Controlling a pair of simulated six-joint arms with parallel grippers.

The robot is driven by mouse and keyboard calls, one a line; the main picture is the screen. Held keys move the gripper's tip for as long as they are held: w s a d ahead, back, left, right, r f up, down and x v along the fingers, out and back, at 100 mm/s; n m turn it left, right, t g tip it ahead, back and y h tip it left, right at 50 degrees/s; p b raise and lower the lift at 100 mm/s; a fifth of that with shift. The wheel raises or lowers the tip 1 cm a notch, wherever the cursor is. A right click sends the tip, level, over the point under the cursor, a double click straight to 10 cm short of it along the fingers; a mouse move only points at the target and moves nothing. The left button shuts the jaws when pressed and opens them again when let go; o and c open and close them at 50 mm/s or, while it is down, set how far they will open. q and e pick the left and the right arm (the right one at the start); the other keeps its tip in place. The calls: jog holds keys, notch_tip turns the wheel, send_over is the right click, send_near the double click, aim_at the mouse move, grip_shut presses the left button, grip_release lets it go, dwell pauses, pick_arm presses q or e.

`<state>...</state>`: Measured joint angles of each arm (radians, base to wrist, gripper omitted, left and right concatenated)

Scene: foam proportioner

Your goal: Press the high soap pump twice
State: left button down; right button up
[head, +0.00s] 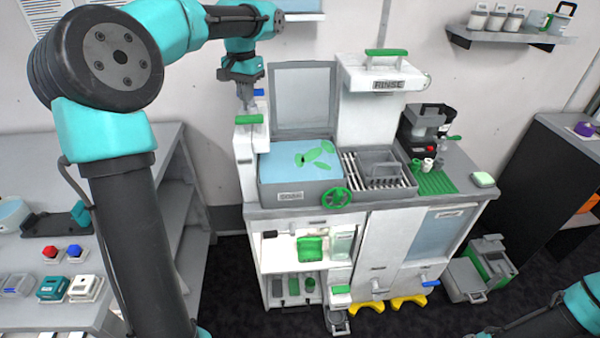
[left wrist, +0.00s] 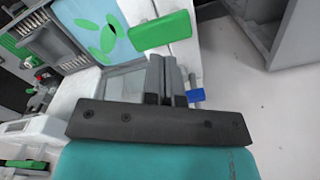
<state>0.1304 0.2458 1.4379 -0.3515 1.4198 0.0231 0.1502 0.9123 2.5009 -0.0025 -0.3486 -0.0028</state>
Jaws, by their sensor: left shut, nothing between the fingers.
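The high soap pump is a white column with a green press pad (head: 249,119) on top, at the left of the soak basin in the head view. The green pad (left wrist: 160,30) also shows in the left wrist view, just beyond the fingertips. My left gripper (head: 246,107) points down right above the pad, its fingers shut with nothing between them. I cannot tell whether the fingertips touch the pad. In the left wrist view the gripper's fingers (left wrist: 165,62) lie side by side. My right gripper is out of view.
A blue-ended part (head: 258,92) is close behind the left gripper. The soak basin (head: 280,197) with green leaf-like pieces stands right of the pump. A lower green-topped unit (head: 341,290) is near the floor. The rinse unit (head: 385,78) rises at the back right.

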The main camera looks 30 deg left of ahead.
pick_arm(q)
notch_tip(320, 180, up, 3)
jog(key=shift+r, duration=0.15)
dwell(0.6)
